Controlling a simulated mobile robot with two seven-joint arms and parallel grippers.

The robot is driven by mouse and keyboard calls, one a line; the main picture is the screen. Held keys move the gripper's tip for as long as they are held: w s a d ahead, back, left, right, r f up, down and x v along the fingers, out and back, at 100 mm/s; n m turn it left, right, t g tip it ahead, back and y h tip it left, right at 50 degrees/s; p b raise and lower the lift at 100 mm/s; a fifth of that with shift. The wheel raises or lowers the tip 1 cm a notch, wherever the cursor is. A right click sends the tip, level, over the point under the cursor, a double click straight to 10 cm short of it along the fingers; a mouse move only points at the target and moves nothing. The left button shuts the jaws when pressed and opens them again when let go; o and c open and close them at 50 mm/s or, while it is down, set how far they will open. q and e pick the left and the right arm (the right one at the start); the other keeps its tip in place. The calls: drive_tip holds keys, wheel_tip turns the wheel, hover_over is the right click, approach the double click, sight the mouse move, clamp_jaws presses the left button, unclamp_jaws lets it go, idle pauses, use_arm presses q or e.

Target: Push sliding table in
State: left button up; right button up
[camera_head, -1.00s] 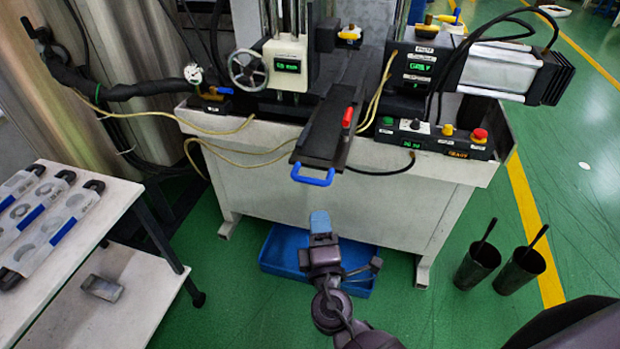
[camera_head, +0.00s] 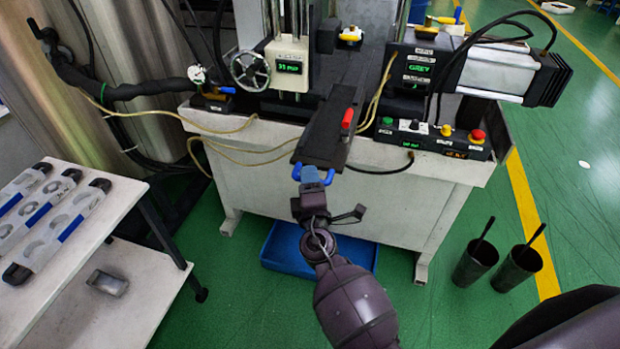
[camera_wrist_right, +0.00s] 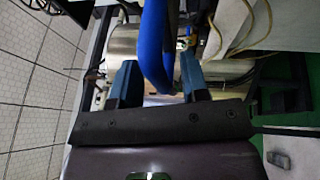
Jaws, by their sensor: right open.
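The sliding table (camera_head: 325,133) is a dark plate that sticks out past the front edge of the machine bench. It has a blue handle (camera_head: 328,178) at its front end and a red lever (camera_head: 347,118) on its right side. My right gripper (camera_head: 312,178) is at the handle and covers its middle part in the head view. In the right wrist view, the blue handle (camera_wrist_right: 153,50) runs between the two blue fingertips of my open right gripper (camera_wrist_right: 158,82). I cannot tell whether the fingers touch it. My left gripper is not in view.
A control box (camera_head: 435,138) with several buttons sits right of the sliding table. A blue bin (camera_head: 283,248) lies on the floor under the bench. A white cart (camera_head: 100,225) with moulds stands at left. Two dark cups (camera_head: 475,264) stand on the floor at right.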

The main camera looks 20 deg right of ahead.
sight(340, 101)
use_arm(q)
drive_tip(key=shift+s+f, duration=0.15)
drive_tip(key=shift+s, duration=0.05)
use_arm(e)
drive_tip(key=shift+w, duration=0.1)
drive_tip(key=shift+c, duration=0.3)
clamp_jaws()
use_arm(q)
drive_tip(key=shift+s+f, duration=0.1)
use_arm(e)
drive_tip(key=shift+w+d, duration=0.1)
